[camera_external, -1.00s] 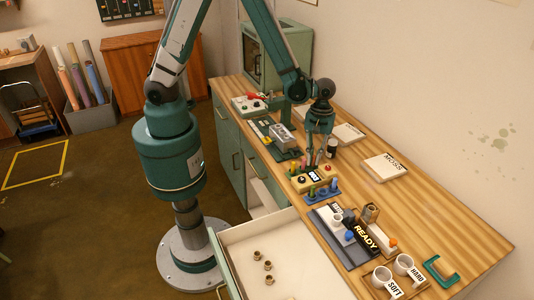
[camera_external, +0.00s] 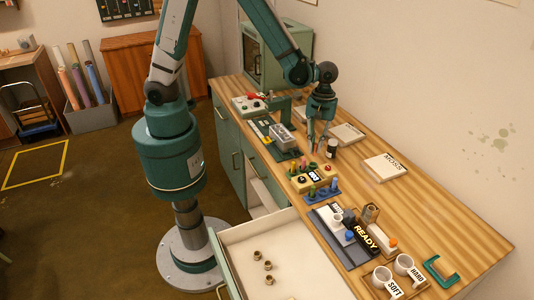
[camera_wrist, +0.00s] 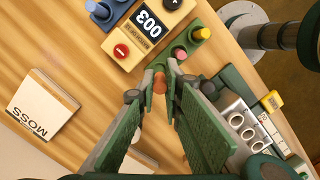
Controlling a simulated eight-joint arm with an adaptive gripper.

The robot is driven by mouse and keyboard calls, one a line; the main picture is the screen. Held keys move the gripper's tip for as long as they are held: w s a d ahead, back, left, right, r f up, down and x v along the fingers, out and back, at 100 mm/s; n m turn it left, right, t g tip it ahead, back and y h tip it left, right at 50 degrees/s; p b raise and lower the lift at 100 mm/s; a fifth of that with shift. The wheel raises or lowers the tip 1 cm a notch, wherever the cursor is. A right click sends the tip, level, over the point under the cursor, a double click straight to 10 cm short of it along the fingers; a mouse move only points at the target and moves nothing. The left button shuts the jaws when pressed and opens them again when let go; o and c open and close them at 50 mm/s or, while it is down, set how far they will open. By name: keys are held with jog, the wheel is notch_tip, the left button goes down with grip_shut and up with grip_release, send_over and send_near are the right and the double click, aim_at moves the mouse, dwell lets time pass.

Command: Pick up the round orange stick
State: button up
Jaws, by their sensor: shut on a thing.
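The round orange stick (camera_wrist: 160,83) shows end-on between the fingertips of my gripper (camera_wrist: 159,78) in the wrist view. My gripper is shut on it; the fingers hide its sides. A green holder (camera_wrist: 190,45) lies beyond the fingertips, with a pink-red stick (camera_wrist: 180,53) and a yellow stick (camera_wrist: 202,33) in it. In the external view my gripper (camera_external: 317,146) points down above the table's middle, behind the yellow box. The stick is too small there to make out clearly.
A yellow box marked 003 (camera_wrist: 135,35) and a blue holder (camera_external: 325,193) stand nearby. A dark bottle (camera_external: 331,148) is close to my gripper's right. A grey block (camera_external: 282,137) is at left, a MOSS pad (camera_external: 384,167) at right.

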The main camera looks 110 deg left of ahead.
aim_at(316, 145)
jog(key=shift+r, duration=1.8)
